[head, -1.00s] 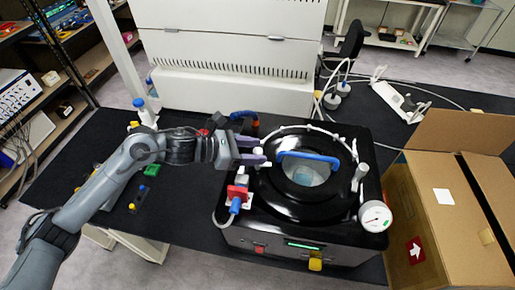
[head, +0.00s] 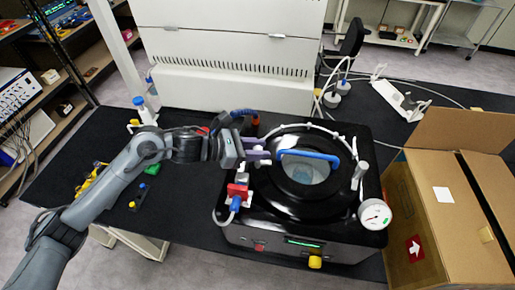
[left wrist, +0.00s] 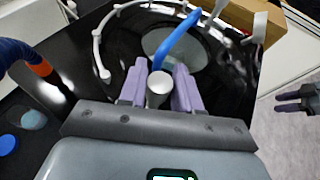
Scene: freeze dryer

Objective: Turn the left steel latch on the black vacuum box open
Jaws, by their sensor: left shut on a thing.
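The black vacuum box (head: 257,221) stands on the dark bench, with a round lid and a blue handle (head: 310,156) across its window. My left gripper (head: 262,158) reaches in from the left over the box's left side. Its purple fingers are shut on the left steel latch (left wrist: 159,84), a short round-topped post between them in the left wrist view. In the head view the fingers mostly hide this latch. The right steel latch (head: 360,176) stands on the other side of the lid. My right gripper (left wrist: 294,100) shows at the right edge of the left wrist view, fingers apart and empty.
A red and blue valve (head: 237,192) sits just below the left gripper. A white hose runs around the lid, and a gauge (head: 374,214) is at the front right. An open cardboard box (head: 430,210) stands close on the right.

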